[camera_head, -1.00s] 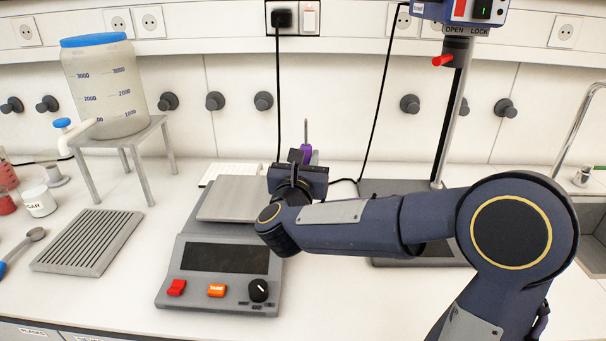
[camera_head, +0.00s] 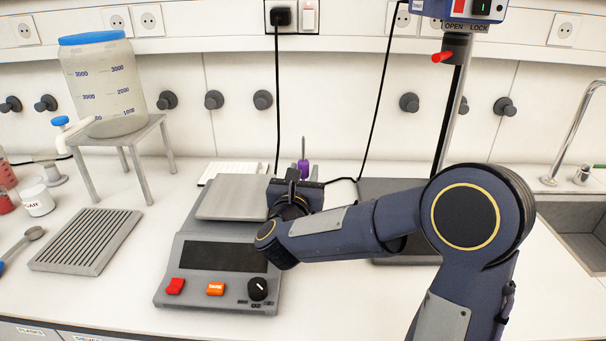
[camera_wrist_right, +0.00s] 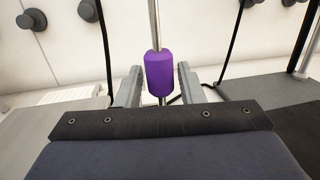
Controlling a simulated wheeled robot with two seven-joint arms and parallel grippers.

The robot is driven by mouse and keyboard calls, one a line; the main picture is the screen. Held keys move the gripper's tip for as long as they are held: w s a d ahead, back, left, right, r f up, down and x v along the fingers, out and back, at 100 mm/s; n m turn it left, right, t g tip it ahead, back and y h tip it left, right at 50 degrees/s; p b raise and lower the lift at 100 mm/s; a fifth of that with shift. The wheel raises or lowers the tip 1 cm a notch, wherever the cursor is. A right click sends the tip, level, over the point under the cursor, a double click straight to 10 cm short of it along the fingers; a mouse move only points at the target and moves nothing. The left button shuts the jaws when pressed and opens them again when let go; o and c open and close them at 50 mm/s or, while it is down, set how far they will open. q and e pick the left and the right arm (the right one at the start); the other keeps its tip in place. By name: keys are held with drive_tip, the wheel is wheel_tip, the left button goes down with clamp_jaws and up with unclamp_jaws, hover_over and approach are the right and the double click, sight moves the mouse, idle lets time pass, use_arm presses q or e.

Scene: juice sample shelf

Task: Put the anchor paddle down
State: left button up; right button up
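The anchor paddle's purple grip (camera_head: 304,168) and thin metal rod show upright behind my right wrist in the head view. The lower part of the paddle is hidden by my wrist. In the right wrist view the purple grip (camera_wrist_right: 160,74) stands between the two grey fingers of my right gripper (camera_wrist_right: 160,84). The fingers look shut on it, though the contact itself is partly hidden. In the head view my right gripper (camera_head: 300,180) is at the back right of the balance, mostly hidden by its own wrist. My left gripper is out of view.
A balance (camera_head: 220,270) with a square pan stands below and left of my right wrist. A stirrer stand (camera_head: 455,110) rises to the right, with its base behind my arm. A slotted rack (camera_head: 87,240) and a jar on a metal stool (camera_head: 130,140) stand left. A sink (camera_head: 580,235) is at right.

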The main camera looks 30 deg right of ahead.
drive_tip(key=shift+o, duration=0.6)
drive_tip(key=shift+r, duration=0.1)
drive_tip(key=shift+r+p, duration=0.15)
drive_tip(key=shift+p, duration=0.2)
drive_tip(key=b+v, duration=0.2)
drive_tip(key=v, duration=1)
drive_tip(key=shift+b, duration=0.3)
